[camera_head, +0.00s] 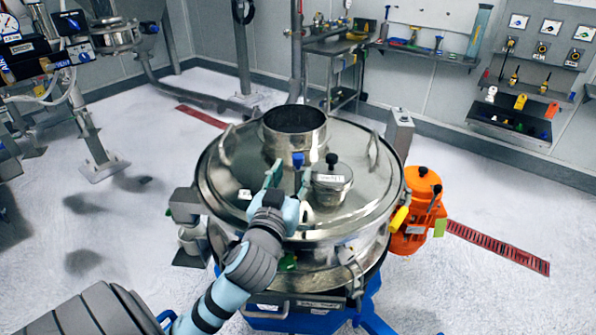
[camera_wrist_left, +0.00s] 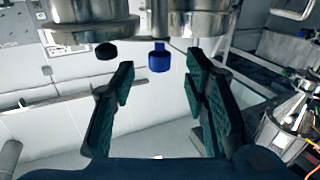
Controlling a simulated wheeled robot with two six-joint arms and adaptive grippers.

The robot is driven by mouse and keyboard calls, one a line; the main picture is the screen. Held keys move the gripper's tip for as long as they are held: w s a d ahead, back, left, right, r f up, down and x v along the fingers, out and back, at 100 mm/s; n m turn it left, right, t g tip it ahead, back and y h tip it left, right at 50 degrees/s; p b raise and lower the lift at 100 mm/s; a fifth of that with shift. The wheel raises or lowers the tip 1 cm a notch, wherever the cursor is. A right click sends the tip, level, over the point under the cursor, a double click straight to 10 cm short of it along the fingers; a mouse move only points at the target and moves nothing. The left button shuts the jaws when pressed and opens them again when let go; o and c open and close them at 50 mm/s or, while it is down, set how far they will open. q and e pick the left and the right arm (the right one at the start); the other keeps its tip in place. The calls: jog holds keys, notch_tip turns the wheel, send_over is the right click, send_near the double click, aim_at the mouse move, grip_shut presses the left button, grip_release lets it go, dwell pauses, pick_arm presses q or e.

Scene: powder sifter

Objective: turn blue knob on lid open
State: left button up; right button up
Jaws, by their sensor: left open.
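The blue knob (camera_head: 298,159) is on the metal lid (camera_head: 240,170) of the round sifter, at the front of the open cylinder. In the left wrist view the blue knob (camera_wrist_left: 160,58) shows just beyond and between the fingertips. My left gripper (camera_head: 288,176) reaches over the lid from the front, open, with one finger on each side of the knob's line and nothing held. It also shows in the left wrist view (camera_wrist_left: 158,75). I cannot tell whether a finger touches the knob. My right gripper is not in view.
A small capped metal pot (camera_head: 332,184) with a black knob stands on the lid just right of my left gripper. The open cylinder (camera_head: 294,130) rises behind the blue knob. An orange motor (camera_head: 422,200) is at the sifter's right side. Open floor surrounds the sifter.

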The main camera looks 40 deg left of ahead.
aim_at(297, 162)
pick_arm(q)
jog(key=x, duration=0.4)
jog(key=r+x, duration=0.1)
jog(key=x, duration=0.1)
jog(key=shift+d+p, duration=0.1)
jog(key=shift+p, duration=0.25)
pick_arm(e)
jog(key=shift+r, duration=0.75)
pick_arm(q)
jog(key=shift+s, duration=0.1)
jog(key=shift+f, duration=0.1)
grip_shut()
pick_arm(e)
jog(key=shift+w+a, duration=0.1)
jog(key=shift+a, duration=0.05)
